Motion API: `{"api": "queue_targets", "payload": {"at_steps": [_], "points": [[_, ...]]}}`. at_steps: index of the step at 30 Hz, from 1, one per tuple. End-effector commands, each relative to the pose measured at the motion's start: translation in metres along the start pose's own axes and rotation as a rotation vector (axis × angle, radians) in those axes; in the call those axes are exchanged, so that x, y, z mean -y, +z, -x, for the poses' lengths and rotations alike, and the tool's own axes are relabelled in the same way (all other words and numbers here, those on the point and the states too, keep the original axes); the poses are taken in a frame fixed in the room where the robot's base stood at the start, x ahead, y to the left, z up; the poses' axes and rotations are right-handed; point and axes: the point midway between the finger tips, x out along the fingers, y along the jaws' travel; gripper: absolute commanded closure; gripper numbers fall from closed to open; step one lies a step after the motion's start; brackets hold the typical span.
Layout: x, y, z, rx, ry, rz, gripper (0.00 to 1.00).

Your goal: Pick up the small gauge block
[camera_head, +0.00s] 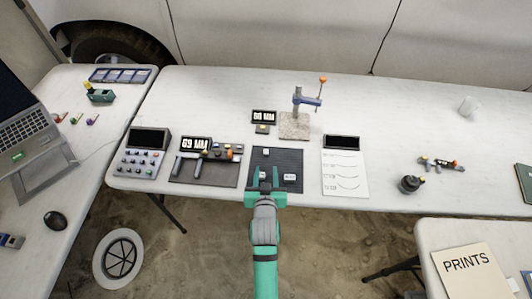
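A dark square mat (290,160) lies near the front edge of the white table. Small light blocks are on it: one at the back left (266,152), one at the right (289,177), and one (263,175) that shows between my gripper's fingers. The size differences are too small to tell which is the small gauge block. My teal gripper (265,181) is over the mat's front left part with its two fingers apart. I cannot tell its height above the mat or whether it touches the block. The gripper partly hides the mat's front left corner.
A clamp stand on a stone base (293,132) stands behind the mat. A white sheet (345,180) is right.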

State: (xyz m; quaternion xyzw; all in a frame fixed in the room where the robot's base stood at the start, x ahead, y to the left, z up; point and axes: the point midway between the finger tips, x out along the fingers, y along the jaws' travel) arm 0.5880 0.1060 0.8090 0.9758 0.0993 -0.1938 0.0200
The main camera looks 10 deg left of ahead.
Motion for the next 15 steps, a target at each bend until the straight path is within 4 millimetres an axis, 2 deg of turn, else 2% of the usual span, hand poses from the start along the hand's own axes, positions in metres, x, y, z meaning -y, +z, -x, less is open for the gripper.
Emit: {"api": "queue_targets", "payload": {"at_steps": [9, 15], "points": [[0.0, -0.001, -0.042, 0.001, 0.0, -0.001, 0.62], [0.001, -0.001, -0.056, 0.0, 0.0, -0.001, 0.62]]}}
